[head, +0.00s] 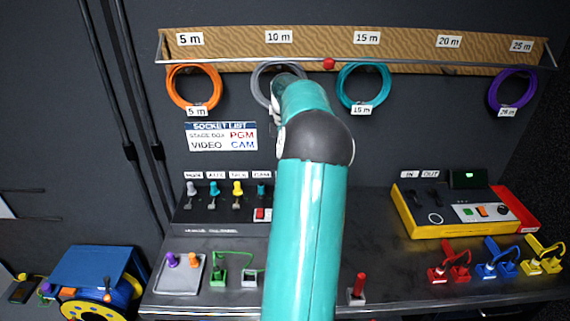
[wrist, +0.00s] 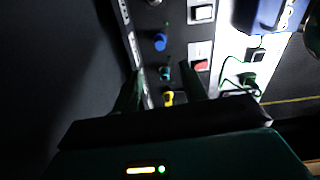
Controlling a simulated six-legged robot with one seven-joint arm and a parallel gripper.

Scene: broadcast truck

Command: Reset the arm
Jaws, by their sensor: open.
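My teal arm (head: 305,240) rises through the middle of the head view and bends at a dark grey joint. Its far end points toward the wall below the 10 m label; my gripper's fingers are hidden there. In the wrist view my gripper (wrist: 160,88) shows as two dark fingers, apart, with nothing held between them. Past the fingertips is the connector panel, with a yellow plug (wrist: 168,98), a teal plug (wrist: 165,74) and a blue plug (wrist: 160,42) in a row. The panel also shows in the head view (head: 215,216), partly hidden by my arm.
Orange (head: 171,91), grey (head: 258,87), teal (head: 341,95) and purple (head: 493,96) cable coils hang under a rail (head: 420,65). A yellow-edged console (head: 430,228) stands on the bench at right. Red, blue and yellow cabled connectors sit before it. A blue reel (head: 90,268) stands lower left.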

